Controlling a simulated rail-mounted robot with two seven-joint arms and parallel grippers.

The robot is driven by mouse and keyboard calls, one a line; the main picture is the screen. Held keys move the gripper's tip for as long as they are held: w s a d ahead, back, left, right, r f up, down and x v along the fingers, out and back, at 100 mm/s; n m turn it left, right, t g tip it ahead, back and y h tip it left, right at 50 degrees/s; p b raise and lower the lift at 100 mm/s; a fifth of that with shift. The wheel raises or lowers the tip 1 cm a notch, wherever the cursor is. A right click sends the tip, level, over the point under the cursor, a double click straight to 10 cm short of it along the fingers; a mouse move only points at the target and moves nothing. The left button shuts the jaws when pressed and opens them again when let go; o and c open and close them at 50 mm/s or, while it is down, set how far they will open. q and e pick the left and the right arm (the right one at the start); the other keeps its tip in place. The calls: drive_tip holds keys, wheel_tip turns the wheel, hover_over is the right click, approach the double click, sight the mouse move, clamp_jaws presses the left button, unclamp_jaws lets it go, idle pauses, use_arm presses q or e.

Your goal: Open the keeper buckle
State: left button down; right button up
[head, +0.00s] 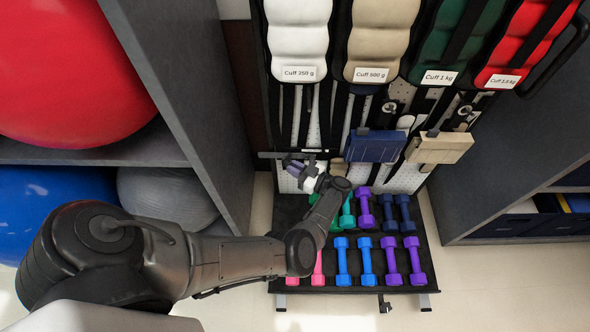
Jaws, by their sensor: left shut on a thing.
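My left gripper (295,166) is at the lower left of the hanging rack, in front of the white perforated panel. It is shut on a small part by the thin grey horizontal bar (275,155), apparently the keeper buckle. The fingers and wrist hide most of that part, so I cannot tell its shape or whether it is open. My right gripper is not in view.
Weighted cuffs, white (298,38), beige (381,35), green and red, hang above on black straps. A blue block (374,146) and a tan block (440,149) are to the right. Dumbbells fill a low black rack (431,268) below. Grey shelving (196,95) with balls stands left.

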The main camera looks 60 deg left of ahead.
use_arm(q)
drive_tip(key=shift+s+a+f, duration=0.15)
drive_tip(key=shift+f, duration=0.1)
drive_tip(key=c, duration=1.2)
unclamp_jaws()
drive_tip(key=shift+r, duration=0.15)
drive_tip(key=shift+o, duration=0.2)
drive_tip(key=shift+r, duration=0.1)
